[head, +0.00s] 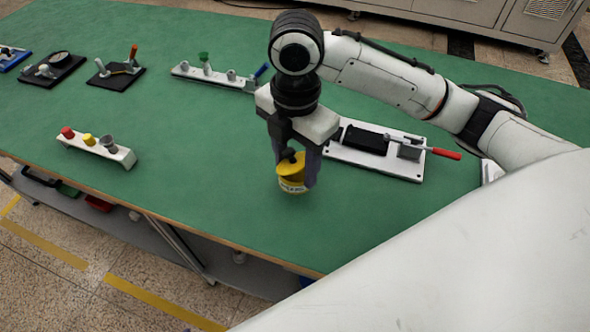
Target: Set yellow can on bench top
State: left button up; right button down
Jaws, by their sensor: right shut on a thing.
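The yellow can (292,184) has a pale label band and a dark top. It is upright between the fingers of my right gripper (297,172), which is shut on it and points down. The can is over the green bench top (210,165), near the front edge. I cannot tell whether its base touches the surface. The gripper hides part of the can's top and sides. My left gripper is not in view.
A white fixture with a red-handled tool (435,173) lies just right of the can. A white block with coloured knobs (97,148) sits at the front left. Another white rail (212,80) and dark fixtures (52,70) stand farther back. Bench around the can's left is clear.

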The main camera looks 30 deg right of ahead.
notch_tip(320, 180, down, 2)
jog(key=shift+f, duration=0.35)
jog(key=c, duration=0.9)
grip_release()
jog(key=shift+f, duration=0.15)
notch_tip(320, 180, up, 12)
jog(key=shift+f+p, duration=0.15)
jog(key=shift+p, duration=1.05)
jog(key=shift+r, duration=0.35)
